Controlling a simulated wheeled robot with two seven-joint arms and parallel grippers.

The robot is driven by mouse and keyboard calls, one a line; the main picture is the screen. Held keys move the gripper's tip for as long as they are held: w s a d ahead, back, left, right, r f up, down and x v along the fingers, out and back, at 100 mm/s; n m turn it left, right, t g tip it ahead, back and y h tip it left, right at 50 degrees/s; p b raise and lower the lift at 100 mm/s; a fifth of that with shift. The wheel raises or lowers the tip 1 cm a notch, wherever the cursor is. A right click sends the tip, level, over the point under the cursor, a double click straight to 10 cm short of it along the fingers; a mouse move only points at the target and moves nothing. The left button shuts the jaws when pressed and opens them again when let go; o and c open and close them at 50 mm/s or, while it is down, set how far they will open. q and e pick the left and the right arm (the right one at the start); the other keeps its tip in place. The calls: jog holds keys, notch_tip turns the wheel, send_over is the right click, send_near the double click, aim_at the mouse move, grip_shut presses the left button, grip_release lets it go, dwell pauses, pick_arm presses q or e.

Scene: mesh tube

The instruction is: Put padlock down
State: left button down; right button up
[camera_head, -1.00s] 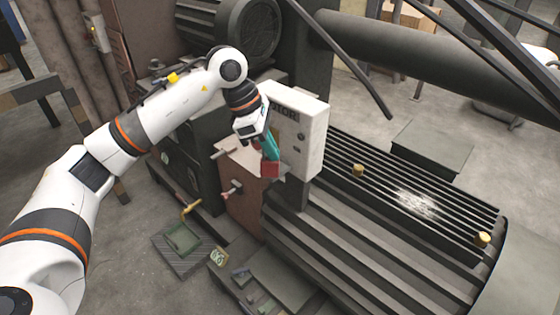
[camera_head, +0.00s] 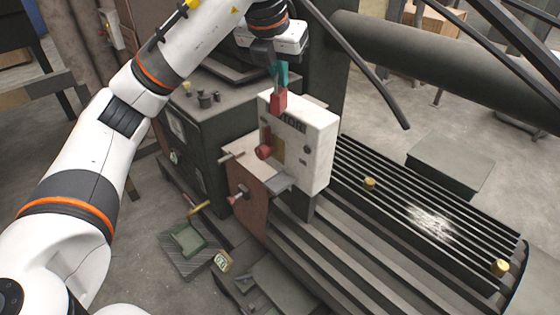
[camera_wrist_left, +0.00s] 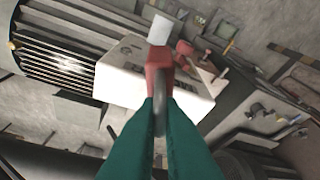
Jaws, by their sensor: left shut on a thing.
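My left gripper (camera_head: 279,76) has teal fingers and is shut on a red padlock (camera_head: 278,101), which hangs below the fingertips. In the head view the padlock overlaps the top left edge of the pale control box (camera_head: 318,150); I cannot tell whether it touches. In the left wrist view the teal fingers (camera_wrist_left: 162,115) close around the padlock's grey shackle, with its red body (camera_wrist_left: 159,63) beyond them. The box (camera_wrist_left: 118,72) lies behind it there. My right gripper is not in view.
A dark cabinet (camera_head: 215,125) with small objects on top stands to the left.

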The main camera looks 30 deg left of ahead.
pick_arm(q)
jog(key=shift+f+p, duration=1.7)
jog(key=shift+f, duration=8.75)
jog(key=c, duration=1.6)
grip_release()
jog(key=shift+r, duration=0.2)
jog(key=shift+s+r, duration=0.1)
jog(key=shift+r, duration=0.2)
jog(key=b+v, duration=0.2)
jog(key=v, duration=0.9)
jog(key=shift+s+r, duration=0.1)
jog(key=shift+s, duration=0.05)
jog(key=shift+d, duration=0.15)
